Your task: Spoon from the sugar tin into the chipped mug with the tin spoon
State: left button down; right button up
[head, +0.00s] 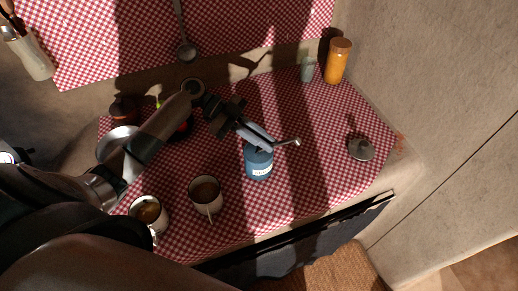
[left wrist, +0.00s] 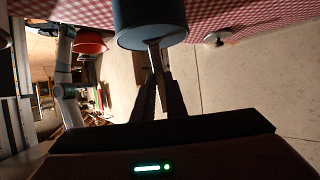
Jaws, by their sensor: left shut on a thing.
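The blue sugar tin (head: 259,164) stands on the checked cloth near the middle of the head view. It also shows at the top of the left wrist view (left wrist: 150,22). I cannot tell whether the spoon holds sugar. Two pale mugs stand left of the tin, a nearer-middle mug (head: 205,207) and a left mug (head: 144,228). I cannot tell which is chipped.
An orange jar (head: 338,62) and a small grey-green cup (head: 307,70) stand at the back right. A round metal lid-like thing (head: 361,148) lies at the right. A ladle (head: 186,48) hangs at the back. Cloth between tin and lid is clear.

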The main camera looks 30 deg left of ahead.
aim_at(284, 142)
dwell(0.6)
pick_arm(q)
jog(key=shift+r+p, duration=1.05)
jog(key=shift+r, duration=1.35)
jog(key=shift+d+f, duration=0.1)
jog(key=shift+s+d+f+n+t+b, duration=0.4)
jog(key=shift+n+t+b, duration=0.25)
jog(key=shift+b, duration=0.2)
jog(key=shift+s+d+r+n+t+b, duration=0.2)
jog(key=shift+d+n+t+b, duration=0.3)
jog(key=shift+n+t+b, duration=0.35)
jog(key=shift+s+d+r+n+t+y, duration=0.15)
jog(key=shift+r+n+t+y, duration=0.2)
jog(key=shift+t, duration=0.35)
jog(key=shift+s+d+r+n+t+y+b, duration=0.1)
jog(key=shift+s+r+n+t+y+b, duration=0.15)
jog(key=shift+r+n+t+b, duration=0.15)
jog(key=shift+s+d+r+n+t+y+b, duration=0.1)
jog(key=shift+r+n+t+y+b, duration=0.1)
jog(key=shift+r+n+t+b, duration=0.2)
jog(key=shift+s+r+n+t+y+b, duration=0.3)
jog(key=shift+r+n+t+y+b, duration=0.15)
jog(key=shift+r+n, duration=0.25)
